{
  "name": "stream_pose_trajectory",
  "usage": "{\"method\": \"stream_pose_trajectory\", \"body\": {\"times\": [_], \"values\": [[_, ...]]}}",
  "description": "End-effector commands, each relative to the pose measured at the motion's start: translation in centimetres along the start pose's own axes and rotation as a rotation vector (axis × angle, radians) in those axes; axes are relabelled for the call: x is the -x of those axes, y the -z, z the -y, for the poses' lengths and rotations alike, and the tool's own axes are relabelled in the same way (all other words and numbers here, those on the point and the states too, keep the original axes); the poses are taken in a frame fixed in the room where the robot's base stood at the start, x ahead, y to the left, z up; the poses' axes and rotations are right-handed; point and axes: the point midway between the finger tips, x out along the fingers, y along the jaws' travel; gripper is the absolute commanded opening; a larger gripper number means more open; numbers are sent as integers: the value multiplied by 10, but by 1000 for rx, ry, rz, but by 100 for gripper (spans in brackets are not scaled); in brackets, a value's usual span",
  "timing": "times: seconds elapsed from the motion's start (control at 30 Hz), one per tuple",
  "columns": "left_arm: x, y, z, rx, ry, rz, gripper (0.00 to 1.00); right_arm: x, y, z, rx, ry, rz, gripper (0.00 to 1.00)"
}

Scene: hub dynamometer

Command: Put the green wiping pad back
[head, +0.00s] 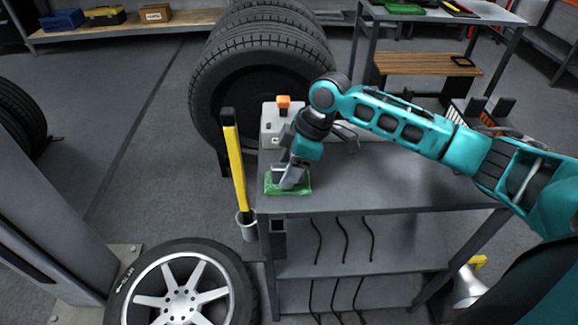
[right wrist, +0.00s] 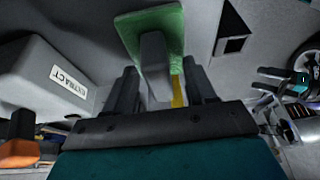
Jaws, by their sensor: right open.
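The green wiping pad (head: 274,188) lies on the grey cart top (head: 400,185) near its front left corner. In the right wrist view the pad (right wrist: 130,25) shows its green base and a grey upright grip (right wrist: 154,65). My right gripper (head: 290,178) points down over the pad. In the right wrist view my right gripper (right wrist: 162,88) is open, with one finger on each side of the grey grip. Whether the fingers touch the grip I cannot tell. My left gripper is not in view.
A grey box (head: 270,128) with an orange top stands behind the pad; its label reads EXTRACT in the right wrist view (right wrist: 69,77). A yellow and black post (head: 236,165) and a cup (head: 246,228) are at the cart's left edge. Large tyres (head: 220,95) stand behind.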

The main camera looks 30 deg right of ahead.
Motion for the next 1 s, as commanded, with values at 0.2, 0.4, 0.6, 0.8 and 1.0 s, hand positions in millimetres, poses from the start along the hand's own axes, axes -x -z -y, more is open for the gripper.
{"method": "stream_pose_trajectory", "body": {"times": [0.2, 0.4, 0.6, 0.8, 1.0], "values": [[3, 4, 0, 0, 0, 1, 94, 30, 1, -1, 0, -5, -1, 55], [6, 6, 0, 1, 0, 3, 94, 74, 1, -2, 0, -5, -1, 55], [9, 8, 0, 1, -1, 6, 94, 108, 1, -1, 0, -3, -1, 55], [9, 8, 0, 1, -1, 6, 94, 120, 0, 0, 0, -1, 0, 55], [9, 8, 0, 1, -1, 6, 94, 121, 0, 0, -1, 0, -1, 55]]}}
